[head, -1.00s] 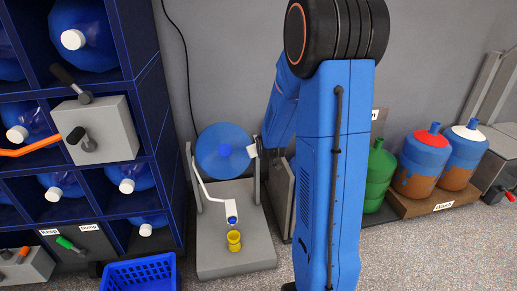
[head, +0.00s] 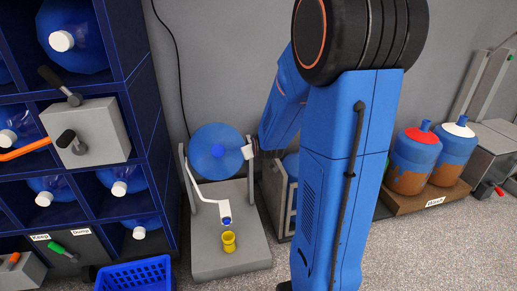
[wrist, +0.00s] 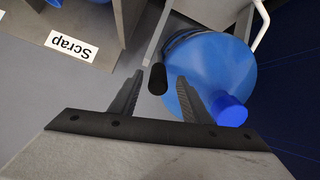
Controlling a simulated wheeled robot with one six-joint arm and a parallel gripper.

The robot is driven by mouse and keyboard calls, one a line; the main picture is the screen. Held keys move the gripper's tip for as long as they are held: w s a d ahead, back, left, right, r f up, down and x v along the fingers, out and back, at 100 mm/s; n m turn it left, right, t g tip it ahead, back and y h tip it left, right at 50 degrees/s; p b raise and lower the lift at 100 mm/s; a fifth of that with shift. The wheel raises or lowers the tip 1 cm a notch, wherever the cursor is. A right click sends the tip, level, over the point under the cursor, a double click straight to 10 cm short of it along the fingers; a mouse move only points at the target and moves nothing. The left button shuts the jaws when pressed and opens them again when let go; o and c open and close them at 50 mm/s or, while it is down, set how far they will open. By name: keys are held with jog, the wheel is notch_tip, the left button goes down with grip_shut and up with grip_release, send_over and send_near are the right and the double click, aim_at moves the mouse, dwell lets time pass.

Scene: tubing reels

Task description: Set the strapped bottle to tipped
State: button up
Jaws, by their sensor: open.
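The strapped bottle (head: 217,137) is blue and faces the head camera end-on, with a darker blue cap, in a grey stand (head: 246,235). A white bent arm (head: 200,190) runs down its left side. In the wrist view the bottle (wrist: 205,62) shows its blue cap, and part of the white arm (wrist: 262,28) shows beyond it. My gripper (wrist: 157,92) is open. A black handle end (wrist: 157,79) sits between its fingertips, with gaps visible on both sides. The right finger overlaps the bottle in the picture. My gripper cannot be clearly made out in the head view.
A grey bin labelled Scrap (wrist: 90,52) lies close to the left in the wrist view. In the head view, a blue rack (head: 150,130) with bottles and a blue basket (head: 137,275) stand left. A yellow cup (head: 228,242) sits on the stand's base.

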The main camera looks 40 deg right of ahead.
jog(key=v, duration=1.1)
jog(key=shift+s+a, duration=0.1)
jog(key=shift+s, duration=0.05)
dwell(0.4)
jog(key=s+a+r+n+g+y, duration=0.1)
jog(key=s+a+r+g+y, duration=0.15)
jog(key=s+a, duration=0.8)
jog(key=s+a+g+y, duration=0.1)
jog(key=s+a, duration=0.3)
jog(key=s, duration=0.3)
jog(key=s+a+r+g+y, duration=0.1)
jog(key=s+a+g, duration=0.1)
jog(key=s+a, duration=0.2)
jog(key=s, duration=0.3)
jog(key=shift+n, duration=0.3)
dwell(0.5)
